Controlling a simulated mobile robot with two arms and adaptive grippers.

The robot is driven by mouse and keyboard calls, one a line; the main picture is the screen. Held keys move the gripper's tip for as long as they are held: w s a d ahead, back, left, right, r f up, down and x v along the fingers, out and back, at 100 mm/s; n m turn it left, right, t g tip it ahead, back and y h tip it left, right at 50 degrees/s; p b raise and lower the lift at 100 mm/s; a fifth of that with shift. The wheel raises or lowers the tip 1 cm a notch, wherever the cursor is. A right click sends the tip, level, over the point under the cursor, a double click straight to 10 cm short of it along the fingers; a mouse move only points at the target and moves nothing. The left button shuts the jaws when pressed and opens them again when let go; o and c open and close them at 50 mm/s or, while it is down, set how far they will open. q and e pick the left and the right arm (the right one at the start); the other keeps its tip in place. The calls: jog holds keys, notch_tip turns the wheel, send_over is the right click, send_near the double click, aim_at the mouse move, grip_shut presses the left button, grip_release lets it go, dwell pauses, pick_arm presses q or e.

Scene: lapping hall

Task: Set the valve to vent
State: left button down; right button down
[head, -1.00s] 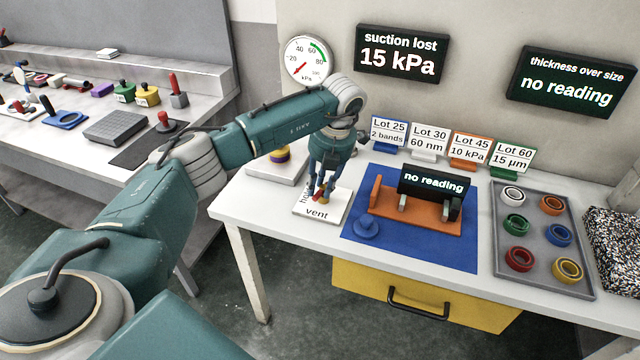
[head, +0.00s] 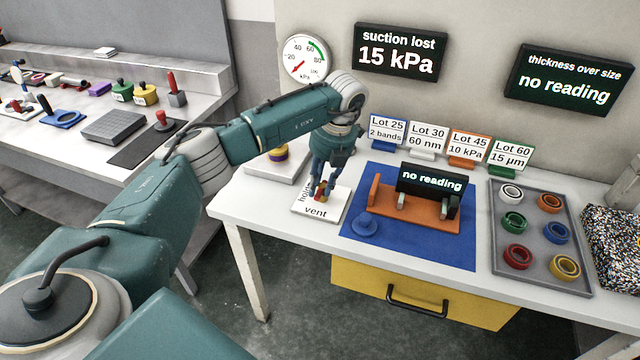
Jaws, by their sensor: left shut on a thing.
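The valve plate (head: 337,207) is a white square on the left part of the white table. It bears the word "vent" along its front edge and a partly covered word starting "hol" on its left side. A red valve handle (head: 320,195) shows between my fingers, with a bit of brass colour by it. My left gripper (head: 320,193) points down over the plate and is shut on the red handle. The fingers hide most of the handle, so I cannot tell exactly which way it points. My right gripper is not in view.
A round gauge (head: 306,59) and a "suction lost 15 kPa" display (head: 400,51) are on the wall. A blue mat (head: 450,253) with an orange gauge stand (head: 420,215) lies right of the plate. A grey tray (head: 543,277) holds several rings.

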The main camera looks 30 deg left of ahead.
pick_arm(q)
jog(key=c, duration=1.6)
grip_release()
jog(key=shift+s+d+f, duration=0.15)
jog(key=shift+s+f, duration=0.1)
jog(key=shift+r, duration=0.15)
jog(key=shift+w+r, duration=0.15)
jog(key=r, duration=0.3)
jog(key=d+r, duration=0.1)
jog(key=r, duration=0.3)
jog(key=d+r, duration=0.1)
jog(key=r, duration=0.3)
jog(key=shift+w+d+r, duration=0.15)
jog(key=shift+w+r, duration=0.05)
jog(key=shift+r, duration=0.05)
